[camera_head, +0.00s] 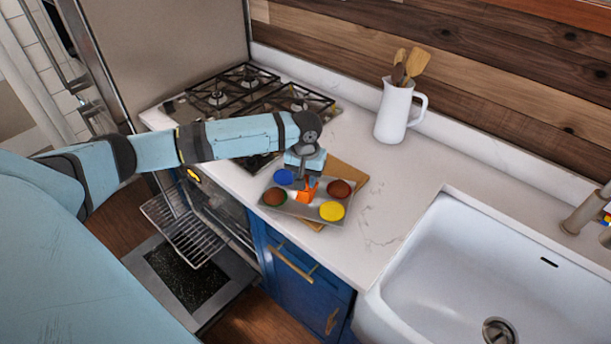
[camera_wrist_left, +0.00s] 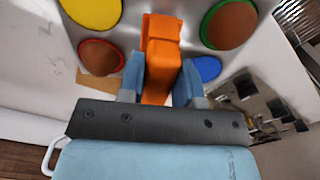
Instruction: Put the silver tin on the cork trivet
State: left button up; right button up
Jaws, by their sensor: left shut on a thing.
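The silver tin (camera_head: 305,210) is a shallow tray with round blue, yellow and brown discs or cups, above the counter between stove and sink. An orange block (camera_head: 307,188) stands up at its middle, like a handle. My left gripper (camera_head: 305,176) comes down from above and is shut on the orange block; the wrist view shows the block (camera_wrist_left: 160,60) between both fingers. The cork trivet (camera_head: 348,172) is mostly hidden under the tin and shows past its back right edge and front corner. I cannot tell whether the tin touches it. My right gripper is out of view.
A white pitcher (camera_head: 394,112) with wooden utensils stands at the back. The gas stove (camera_head: 235,95) is behind left, with an oven rack (camera_head: 188,238) pulled out below. The white sink (camera_head: 480,265) is at the right. Counter between trivet and sink is clear.

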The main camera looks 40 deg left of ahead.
pick_arm(q)
jog(key=o, duration=0.9)
jog(key=shift+r, duration=0.35)
notch_tip(320, 180, up, 12)
jog(key=shift+f+b, duration=0.25)
jog(key=shift+b, duration=0.55)
